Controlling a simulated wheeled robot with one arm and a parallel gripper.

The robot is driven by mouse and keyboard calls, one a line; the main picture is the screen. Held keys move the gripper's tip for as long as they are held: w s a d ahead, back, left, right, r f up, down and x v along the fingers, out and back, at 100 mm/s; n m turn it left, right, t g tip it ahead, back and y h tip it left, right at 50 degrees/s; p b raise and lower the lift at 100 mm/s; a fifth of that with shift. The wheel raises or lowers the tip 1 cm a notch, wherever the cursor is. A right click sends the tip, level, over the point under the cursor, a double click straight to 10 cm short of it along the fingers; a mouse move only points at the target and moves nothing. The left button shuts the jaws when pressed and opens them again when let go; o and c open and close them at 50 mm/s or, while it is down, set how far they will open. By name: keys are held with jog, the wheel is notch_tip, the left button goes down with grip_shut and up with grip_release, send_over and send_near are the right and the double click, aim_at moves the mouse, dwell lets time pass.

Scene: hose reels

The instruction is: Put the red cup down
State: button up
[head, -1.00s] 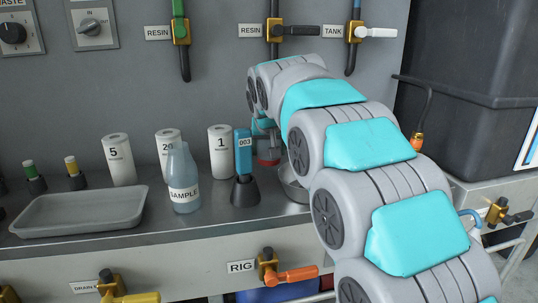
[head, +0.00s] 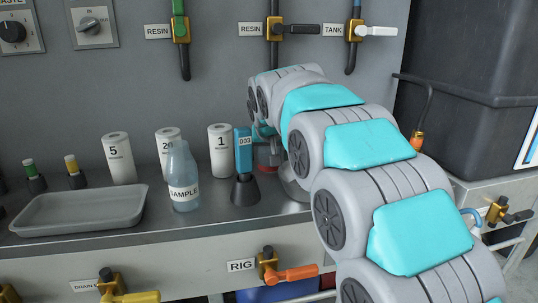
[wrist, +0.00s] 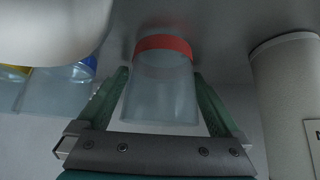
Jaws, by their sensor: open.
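The red cup (wrist: 160,88) shows in the wrist view as a translucent cup with a red band at its end by the grey bench surface. It stands between the two green fingers of my gripper (wrist: 161,76), with a gap visible on each side. My gripper is open. In the head view a small red part of the cup (head: 268,163) shows low at the bench, behind the blue 003 device. My arm and the device hide most of the cup and gripper there.
The blue 003 device (head: 244,155) stands in front, near white cylinder 1 (head: 221,143). The SAMPLE bottle (head: 184,180) and grey tray (head: 80,211) are further left. A white cylinder (wrist: 285,95) is close on the right in the wrist view.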

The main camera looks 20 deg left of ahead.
jog(key=shift+r, duration=0.2)
jog(key=v, duration=1.2)
jog(key=shift+b, duration=0.3)
jog(key=shift+s+f, duration=0.1)
